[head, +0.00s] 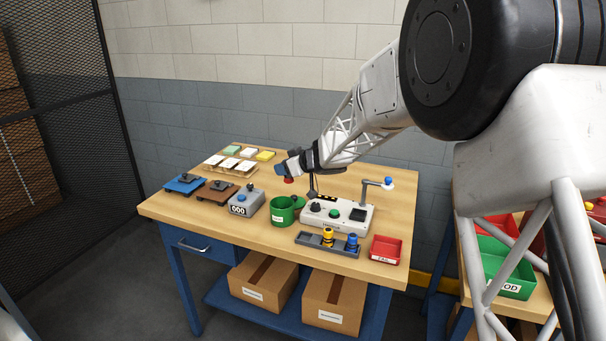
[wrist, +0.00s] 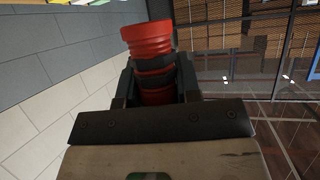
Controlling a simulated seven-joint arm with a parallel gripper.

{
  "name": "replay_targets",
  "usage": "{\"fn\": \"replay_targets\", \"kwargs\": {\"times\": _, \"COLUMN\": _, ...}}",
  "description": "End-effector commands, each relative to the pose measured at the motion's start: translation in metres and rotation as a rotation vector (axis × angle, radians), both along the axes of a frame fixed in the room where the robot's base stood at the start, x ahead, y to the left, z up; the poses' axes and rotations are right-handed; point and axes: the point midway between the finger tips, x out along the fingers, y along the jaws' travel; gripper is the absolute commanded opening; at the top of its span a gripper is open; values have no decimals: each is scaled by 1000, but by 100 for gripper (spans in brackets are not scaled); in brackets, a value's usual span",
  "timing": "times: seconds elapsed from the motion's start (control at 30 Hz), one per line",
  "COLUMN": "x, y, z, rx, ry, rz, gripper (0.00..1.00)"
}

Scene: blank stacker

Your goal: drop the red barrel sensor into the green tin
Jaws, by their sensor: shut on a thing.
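My gripper (wrist: 157,86) is shut on the red barrel sensor (wrist: 146,36), a ribbed red cylinder that sticks out beyond the fingers in the wrist view. In the head view my gripper (head: 283,168) is above the table, and a small red part of the sensor (head: 289,180) shows below the fingers. The green tin (head: 283,211) stands upright on the table, lower in the picture than the gripper and apart from it. A dark round piece is at the tin's right rim. The tin's inside is mostly hidden.
A grey counter box (head: 246,203) stands left of the tin and a white tester (head: 340,217) right of it. A dark rack (head: 315,242) with a yellow and a blue sensor is in front. A red tray (head: 386,249) is at the front right. Bare wood (head: 215,222) lies at the front left.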

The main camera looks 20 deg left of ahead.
Motion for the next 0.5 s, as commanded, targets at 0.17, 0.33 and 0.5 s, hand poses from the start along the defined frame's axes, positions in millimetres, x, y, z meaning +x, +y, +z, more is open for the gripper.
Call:
{"fn": "replay_targets", "kwargs": {"times": 0.17, "x": 1, "y": 11, "z": 1, "rx": 0, "ry": -2, "rz": 30, "gripper": 6}}
{"fn": "replay_targets", "kwargs": {"times": 0.33, "x": 1, "y": 11, "z": 1, "rx": 1, "ry": -2, "rz": 32, "gripper": 6}}
{"fn": "replay_targets", "kwargs": {"times": 0.5, "x": 1, "y": 11, "z": 1, "rx": 1, "ry": -2, "rz": 32, "gripper": 6}}
